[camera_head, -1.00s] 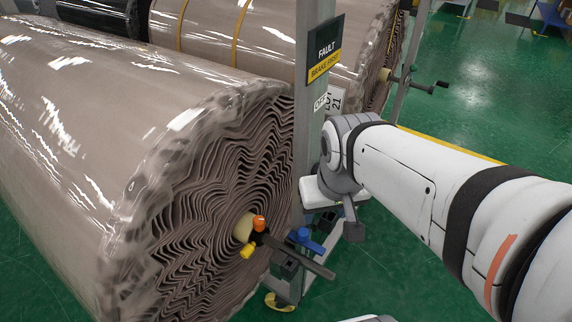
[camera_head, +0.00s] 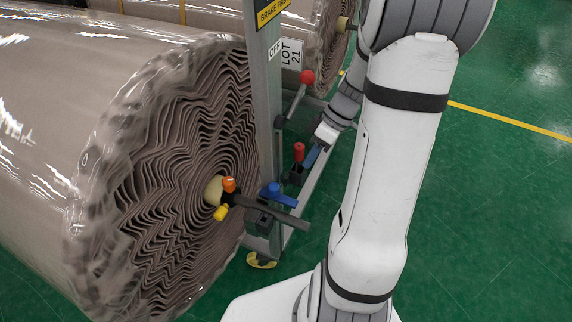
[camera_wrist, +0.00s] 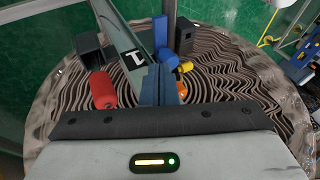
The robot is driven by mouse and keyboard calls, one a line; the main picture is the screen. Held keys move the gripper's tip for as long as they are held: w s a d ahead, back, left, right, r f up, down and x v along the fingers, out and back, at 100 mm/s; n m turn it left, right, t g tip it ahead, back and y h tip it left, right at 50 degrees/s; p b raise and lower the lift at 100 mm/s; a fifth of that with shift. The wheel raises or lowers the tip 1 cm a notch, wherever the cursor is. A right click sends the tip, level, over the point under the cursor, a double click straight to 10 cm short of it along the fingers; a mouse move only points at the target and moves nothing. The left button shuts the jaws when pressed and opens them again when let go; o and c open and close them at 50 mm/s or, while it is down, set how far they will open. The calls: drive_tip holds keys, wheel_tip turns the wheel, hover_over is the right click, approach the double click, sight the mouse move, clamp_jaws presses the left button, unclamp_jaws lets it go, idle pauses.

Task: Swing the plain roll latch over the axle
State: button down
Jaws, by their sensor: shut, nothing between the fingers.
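The near plain roll (camera_head: 110,120) is wrapped in clear film with no straps. Its pale axle (camera_head: 214,190) sticks out of the coiled end, beside an orange knob (camera_head: 229,184) and a yellow knob (camera_head: 221,213). A dark bar reaches from there to a blue handle (camera_head: 271,193) at the post. A red-topped handle (camera_head: 299,151) stands right of the post. My gripper (camera_head: 311,158) is shut and empty close beside this red handle; whether they touch is unclear. In the wrist view my gripper's fingers (camera_wrist: 157,85) lie between the red handle (camera_wrist: 103,90) and the blue handle (camera_wrist: 167,60).
A grey upright post (camera_head: 263,90) carries signs and stands between the rolls. A red-ball lever (camera_head: 306,77) leans behind my gripper. The strapped roll (camera_head: 225,20) lies behind. Green floor (camera_head: 490,210) is open on the right.

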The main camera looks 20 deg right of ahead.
sight(278, 193)
drive_tip(key=a+f+n+y, duration=0.1)
drive_tip(key=a+f, duration=0.3)
drive_tip(key=f, duration=0.6)
drive_tip(key=shift+f, duration=0.35)
drive_tip(key=shift+w+a+f+b, duration=0.1)
drive_tip(key=shift+a+f+b, duration=0.1)
drive_tip(key=shift+b, duration=0.1)
